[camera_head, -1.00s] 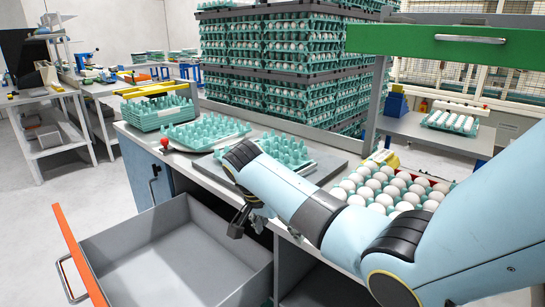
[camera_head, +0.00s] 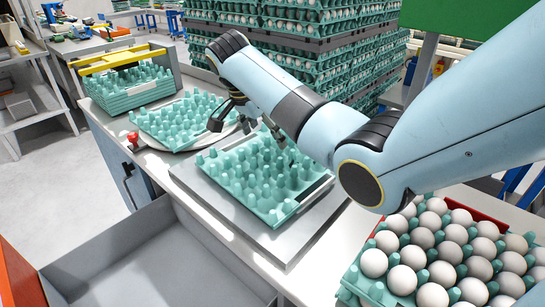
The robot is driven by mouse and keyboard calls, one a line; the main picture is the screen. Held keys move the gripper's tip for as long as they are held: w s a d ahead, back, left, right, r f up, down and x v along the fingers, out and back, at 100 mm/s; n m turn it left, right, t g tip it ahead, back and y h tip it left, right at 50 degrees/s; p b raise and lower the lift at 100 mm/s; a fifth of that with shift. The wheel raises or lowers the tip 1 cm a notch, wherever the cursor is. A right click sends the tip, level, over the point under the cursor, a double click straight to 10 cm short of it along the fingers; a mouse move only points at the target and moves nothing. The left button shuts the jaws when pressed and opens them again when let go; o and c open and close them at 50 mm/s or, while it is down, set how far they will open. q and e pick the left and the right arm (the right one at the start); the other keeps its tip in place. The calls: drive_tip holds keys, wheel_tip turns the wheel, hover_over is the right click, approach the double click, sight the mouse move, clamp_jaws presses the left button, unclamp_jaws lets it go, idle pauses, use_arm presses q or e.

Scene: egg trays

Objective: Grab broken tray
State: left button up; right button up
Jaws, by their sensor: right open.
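A teal egg tray (camera_head: 240,203) without eggs lies on a grey flat plate (camera_head: 205,207) on the worktop. A second empty teal tray (camera_head: 160,133) lies on a round white plate left of it. I cannot tell from here which of them is broken. My right gripper (camera_head: 246,128) is open and empty, pointing down over the back edge of the tray on the grey plate, close to the second tray. Contact with either tray cannot be made out. My right forearm hides part of the area behind. My left gripper is not in view.
A teal tray full of white eggs (camera_head: 352,281) sits at the lower right. A stack of empty trays (camera_head: 135,95) with a yellow-topped frame stands at the back left. An open grey drawer (camera_head: 150,262) juts out in front. Tall stacks of egg trays (camera_head: 300,50) stand behind.

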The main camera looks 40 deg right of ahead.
sight(273, 165)
drive_tip(key=x, duration=0.3)
drive_tip(key=shift+s+f, duration=0.15)
drive_tip(key=shift+s, duration=0.1)
drive_tip(key=x, duration=0.5)
drive_tip(key=shift+w+f, duration=0.25)
drive_tip(key=shift+f, duration=0.1)
drive_tip(key=shift+c, duration=1)
drive_tip(key=c, duration=0.4)
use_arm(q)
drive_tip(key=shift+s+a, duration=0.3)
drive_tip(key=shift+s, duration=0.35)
use_arm(e)
drive_tip(key=shift+r, duration=0.1)
drive_tip(key=c, duration=1)
